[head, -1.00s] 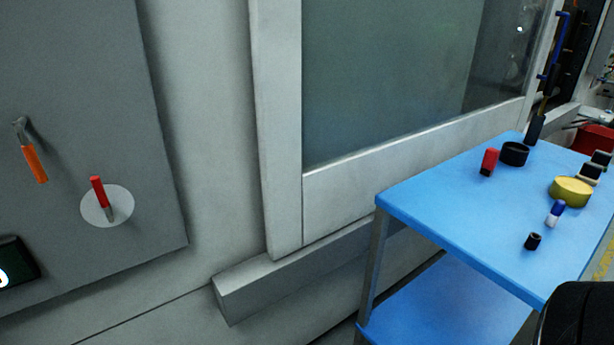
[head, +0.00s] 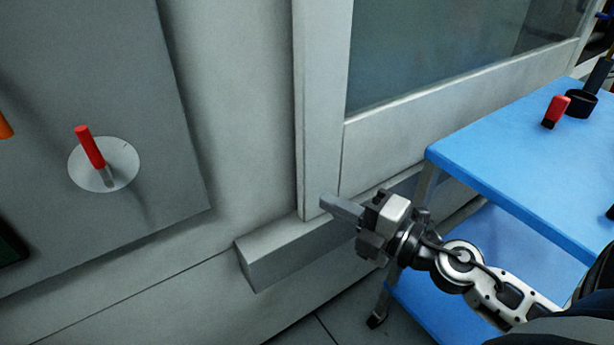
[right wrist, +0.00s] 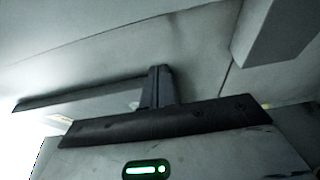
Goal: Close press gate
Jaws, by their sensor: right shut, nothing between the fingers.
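The press gate (head: 322,120) is a pale grey frame around a dark window pane (head: 430,50) on the machine's front. Its left upright ends just above a grey ledge (head: 290,255). I cannot tell whether it is fully closed. My right gripper (head: 326,201) is shut and empty, with its fingertips pointing left in front of the gate's lower left corner. Whether it touches the frame is unclear. The shut fingers also show in the right wrist view (right wrist: 156,88), against a pale surface. My left gripper is not in view.
A blue cart (head: 500,150) stands close on the right, holding a red-and-black part (head: 556,111) and a black ring-like part (head: 581,103). On the left, a grey panel (head: 130,40) carries a red lever (head: 90,147) on a round plate.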

